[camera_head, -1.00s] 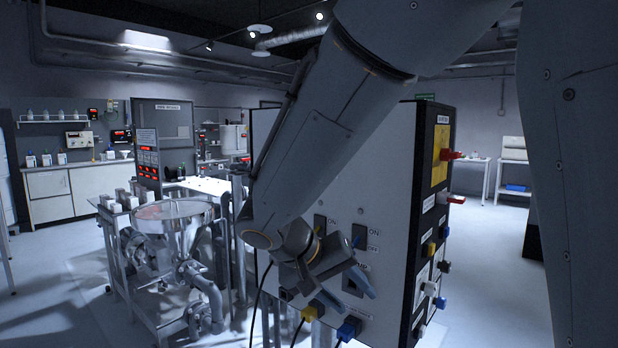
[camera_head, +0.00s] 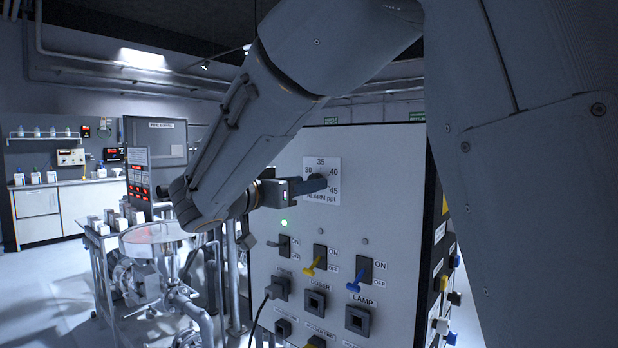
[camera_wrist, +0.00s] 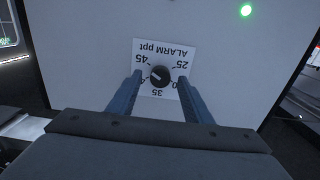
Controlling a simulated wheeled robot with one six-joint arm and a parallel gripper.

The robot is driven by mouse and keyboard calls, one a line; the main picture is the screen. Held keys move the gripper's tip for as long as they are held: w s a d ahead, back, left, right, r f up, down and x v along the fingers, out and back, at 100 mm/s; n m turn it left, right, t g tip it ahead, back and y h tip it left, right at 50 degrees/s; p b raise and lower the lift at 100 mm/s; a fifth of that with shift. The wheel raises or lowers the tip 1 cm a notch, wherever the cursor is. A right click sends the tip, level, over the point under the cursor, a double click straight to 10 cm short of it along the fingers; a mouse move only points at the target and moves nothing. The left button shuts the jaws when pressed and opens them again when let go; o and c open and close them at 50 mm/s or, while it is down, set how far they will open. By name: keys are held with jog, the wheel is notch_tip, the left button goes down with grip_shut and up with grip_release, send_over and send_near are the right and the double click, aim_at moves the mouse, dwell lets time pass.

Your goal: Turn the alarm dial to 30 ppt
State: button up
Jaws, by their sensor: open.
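The alarm dial (camera_wrist: 160,76) is a round black knob on a white scale plate (camera_wrist: 170,47), upside down in the wrist view. A pale mark on the knob lies toward the 40–45 side; its exact reading is unclear. The 30 and 40 are partly hidden by my fingers. My gripper (camera_wrist: 160,77) is open, with one blue-grey finger on each side of the dial and a visible gap at both. In the head view my gripper (camera_head: 322,183) is at the plate (camera_head: 322,163) and hides the dial and the plate's left part.
The light panel (camera_head: 395,200) carries a lit green lamp (camera_head: 284,222) and three switches below the dial, one with a yellow lever (camera_head: 313,265), one with a blue lever (camera_head: 357,281). Sockets and a plugged-in cable (camera_head: 272,290) are lower. A steel hopper (camera_head: 155,235) stands left.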

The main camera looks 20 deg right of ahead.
jog(key=shift+x, duration=1)
jog(key=shift+c, duration=0.3)
jog(key=c, duration=1)
